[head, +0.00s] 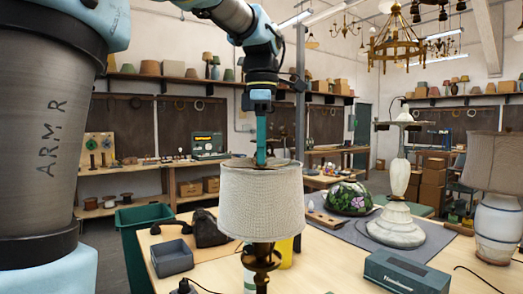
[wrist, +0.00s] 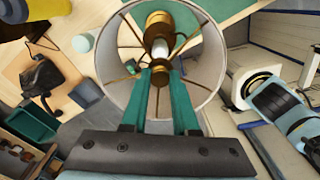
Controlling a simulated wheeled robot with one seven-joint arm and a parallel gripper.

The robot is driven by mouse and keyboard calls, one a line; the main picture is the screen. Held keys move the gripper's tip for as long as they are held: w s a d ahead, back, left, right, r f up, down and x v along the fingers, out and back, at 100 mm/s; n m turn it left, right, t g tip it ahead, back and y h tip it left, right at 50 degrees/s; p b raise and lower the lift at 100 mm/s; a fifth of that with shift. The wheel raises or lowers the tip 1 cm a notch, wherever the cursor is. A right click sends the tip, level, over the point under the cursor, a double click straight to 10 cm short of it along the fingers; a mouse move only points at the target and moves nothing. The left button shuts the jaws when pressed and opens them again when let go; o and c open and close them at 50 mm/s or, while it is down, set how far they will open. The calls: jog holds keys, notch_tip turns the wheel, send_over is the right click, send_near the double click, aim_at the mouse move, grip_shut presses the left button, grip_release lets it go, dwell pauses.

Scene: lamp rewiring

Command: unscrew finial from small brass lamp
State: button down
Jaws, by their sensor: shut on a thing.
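The small brass lamp (head: 262,258) stands upright on the table's front, its turned brass stem below a pale fabric shade (head: 261,205). In the wrist view I look down into the open top of the shade (wrist: 207,75), with its thin spokes, a white bulb (wrist: 159,48) and brass fittings (wrist: 158,24). My gripper (head: 261,162) points straight down at the shade's top centre. In the wrist view its two teal fingers (wrist: 160,72) are closed on the small brass finial (wrist: 160,67), which is mostly covered by them. In the head view the finial is hidden.
A white stone lamp (head: 397,200) and a floral glass shade (head: 348,197) stand on a grey mat (head: 345,232) to the right. A grey bin (head: 171,258), a black device (head: 208,229) and a teal-grey box (head: 402,272) sit nearby. A striped lamp (head: 497,225) is far right.

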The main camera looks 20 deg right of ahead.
jog(key=n, duration=0.8)
jog(key=c, duration=0.6)
grip_release()
